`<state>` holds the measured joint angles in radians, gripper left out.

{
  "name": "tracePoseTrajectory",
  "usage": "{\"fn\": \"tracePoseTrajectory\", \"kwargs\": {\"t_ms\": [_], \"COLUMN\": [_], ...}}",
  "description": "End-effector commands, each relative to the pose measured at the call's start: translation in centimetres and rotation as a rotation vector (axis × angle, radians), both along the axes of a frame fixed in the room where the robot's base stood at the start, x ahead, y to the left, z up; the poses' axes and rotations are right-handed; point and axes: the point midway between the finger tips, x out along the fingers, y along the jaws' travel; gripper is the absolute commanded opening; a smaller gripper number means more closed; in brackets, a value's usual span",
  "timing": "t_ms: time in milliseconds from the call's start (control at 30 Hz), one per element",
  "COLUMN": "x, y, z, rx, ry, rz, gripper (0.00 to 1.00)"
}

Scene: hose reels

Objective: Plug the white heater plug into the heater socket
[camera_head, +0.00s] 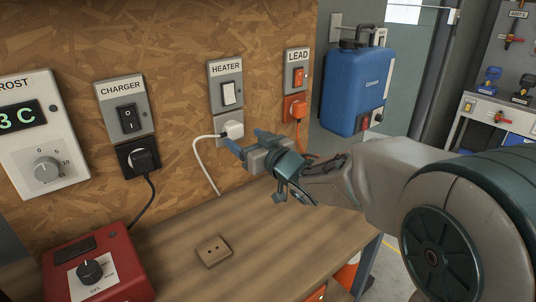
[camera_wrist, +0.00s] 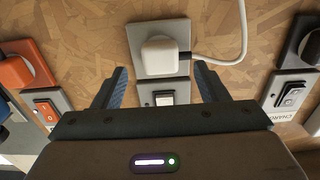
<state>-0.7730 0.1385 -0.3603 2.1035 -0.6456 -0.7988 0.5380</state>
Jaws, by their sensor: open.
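The white heater plug (camera_head: 234,129) sits in the heater socket (camera_head: 222,127), under the switch labelled HEATER (camera_head: 228,92). Its white cord (camera_head: 204,160) leaves to the left and hangs down to the bench. In the wrist view the plug (camera_wrist: 160,56) lies on the socket plate (camera_wrist: 172,30), between and beyond my two fingers. My gripper (camera_head: 247,142) is open and empty, just to the right of the plug in the head view; in the wrist view its blue-padded fingertips (camera_wrist: 157,74) stand apart. I see no contact with the plug.
A black plug (camera_head: 143,159) sits under the CHARGER switch (camera_head: 128,119), and an orange plug (camera_head: 297,108) under the LEAD switch (camera_head: 299,76). A blue canister (camera_head: 356,88) hangs at right.

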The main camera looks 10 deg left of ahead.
Motion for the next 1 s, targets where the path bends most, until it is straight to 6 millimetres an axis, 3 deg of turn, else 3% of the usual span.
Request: {"fn": "tracePoseTrajectory", "kwargs": {"t_ms": [433, 1000], "x": [-5.2, -6.2], "y": [-6.1, -7.2], "z": [0.1, 0.0], "rx": [0.001, -0.001], "ry": [-0.002, 0.000], "rz": [0.000, 0.000], "gripper": [0.67, 0.67]}}
